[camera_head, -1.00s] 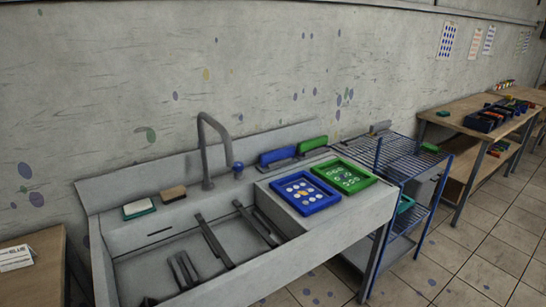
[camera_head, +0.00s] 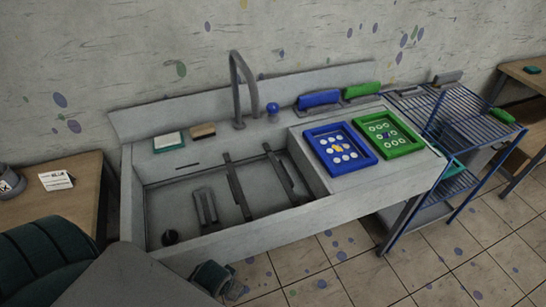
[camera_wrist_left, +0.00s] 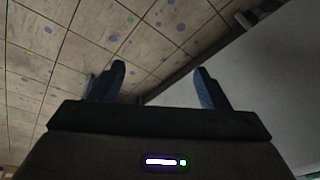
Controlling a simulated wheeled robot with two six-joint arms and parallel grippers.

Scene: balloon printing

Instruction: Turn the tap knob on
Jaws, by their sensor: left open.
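The tap knob (camera_head: 273,109) is a small blue ball on the sink's back ledge, just right of the tap's foot. The grey tap (camera_head: 237,92) arches up beside it; no water shows. The grey sink (camera_head: 240,243) has a wide basin in front of them. My left gripper (camera_wrist_left: 159,80) is open and empty in the left wrist view, with tiled floor and a pale grey surface beyond its fingers. My left arm comes in low at the left in the head view, in front of the sink and well away from the knob. My right gripper is not in view.
A blue frame (camera_head: 310,136) and a green frame (camera_head: 407,146) lie on the sink's right top. A sponge (camera_head: 168,142) and a brush (camera_head: 202,130) sit on the back ledge. A blue wire rack (camera_head: 470,111) stands right; a wooden table (camera_head: 92,190) stands left.

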